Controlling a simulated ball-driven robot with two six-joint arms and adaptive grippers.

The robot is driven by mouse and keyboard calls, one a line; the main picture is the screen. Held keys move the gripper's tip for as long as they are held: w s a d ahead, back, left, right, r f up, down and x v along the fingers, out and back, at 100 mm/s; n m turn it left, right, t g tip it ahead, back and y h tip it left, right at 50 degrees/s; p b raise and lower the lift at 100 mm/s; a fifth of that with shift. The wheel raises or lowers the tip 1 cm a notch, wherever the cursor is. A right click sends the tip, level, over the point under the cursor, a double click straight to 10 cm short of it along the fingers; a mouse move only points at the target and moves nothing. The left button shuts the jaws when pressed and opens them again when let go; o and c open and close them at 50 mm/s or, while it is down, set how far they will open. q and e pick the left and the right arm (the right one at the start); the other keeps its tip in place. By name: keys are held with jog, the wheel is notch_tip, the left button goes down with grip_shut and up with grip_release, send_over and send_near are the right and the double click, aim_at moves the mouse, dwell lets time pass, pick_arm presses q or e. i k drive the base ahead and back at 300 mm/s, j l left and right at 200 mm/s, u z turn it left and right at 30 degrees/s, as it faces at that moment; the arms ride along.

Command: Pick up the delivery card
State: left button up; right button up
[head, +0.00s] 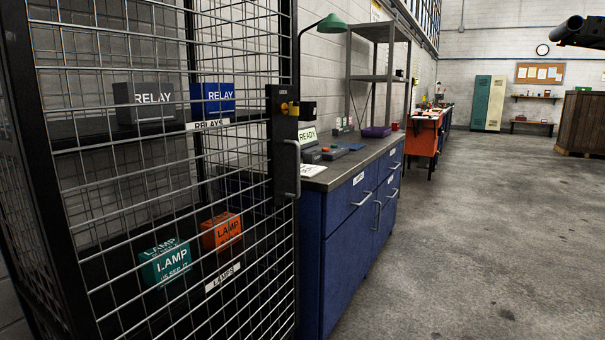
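A small white card or sheet with dark print (312,170) lies flat on the near end of the grey-topped blue workbench (345,205). It may be the delivery card, but its print is too small to read. It lies beside the wire cage door, partly close to the door's handle in the picture. A dark part of my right arm (582,32) shows at the top right corner, far from the bench in the picture. No gripper fingers show there. My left gripper is not in view.
A mesh cage (110,190) fills the left, with relay boxes (143,103) and lamp boxes (165,262) inside. Open concrete floor (470,230) lies right.

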aim_at(306, 171)
jog(key=i+l+u, duration=0.15)
jog(key=u, duration=0.3)
jog(key=i+l+u, duration=0.25)
jog(key=u, duration=0.25)
jog(key=i+l+u, duration=0.1)
jog(key=l+u, duration=0.2)
jog(key=u, duration=0.15)
